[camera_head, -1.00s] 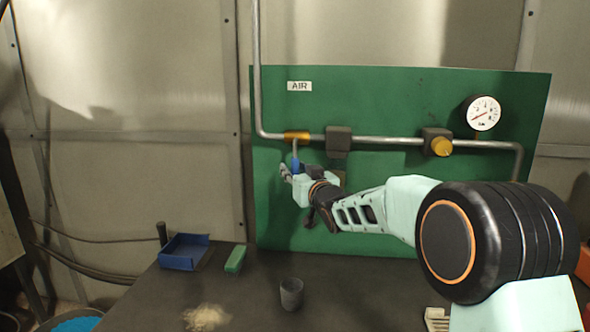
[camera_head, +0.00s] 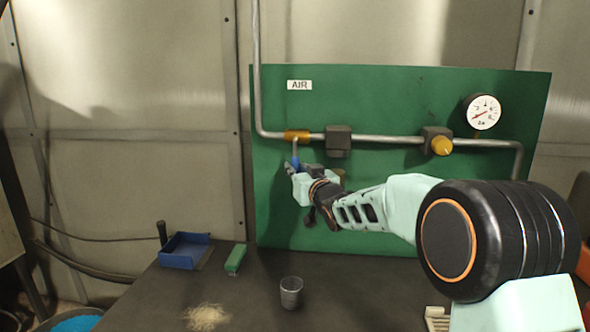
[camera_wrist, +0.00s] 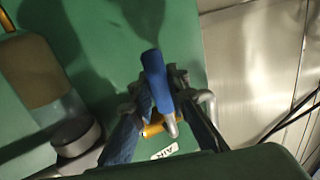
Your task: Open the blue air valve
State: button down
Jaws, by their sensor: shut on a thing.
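The air valve has a brass body (camera_head: 297,136) on the grey pipe, below the AIR label. Its blue handle (camera_head: 295,163) hangs down from a bent metal stem. My gripper (camera_head: 296,167) is at this handle and shut on it; the hand hides part of the grip. In the wrist view the blue handle (camera_wrist: 156,82) stands between the two fingers of my gripper (camera_wrist: 160,96), and the brass body (camera_wrist: 152,128) shows behind them.
The green panel (camera_head: 400,100) carries the pipe, a grey block (camera_head: 338,141), a yellow knob (camera_head: 441,146) and a gauge (camera_head: 483,112). On the bench stand a blue tray (camera_head: 184,251), a green block (camera_head: 235,258) and a grey cup (camera_head: 291,292).

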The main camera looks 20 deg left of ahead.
jog(key=w+d+r+n+g+h+p, duration=0.1)
jog(key=d+r+n+h+p, duration=0.1)
jog(key=d+n+p, duration=0.3)
jog(key=shift+w+d+r+n+g+h+p, duration=0.2)
jog(key=shift+d+r+n+g+h+p, duration=0.15)
jog(key=shift+n+h+p, duration=0.45)
jog(key=shift+n+h, duration=0.3)
jog(key=c, duration=1.8)
grip_release()
jog(key=shift+c, duration=0.2)
jog(key=v, duration=0.8)
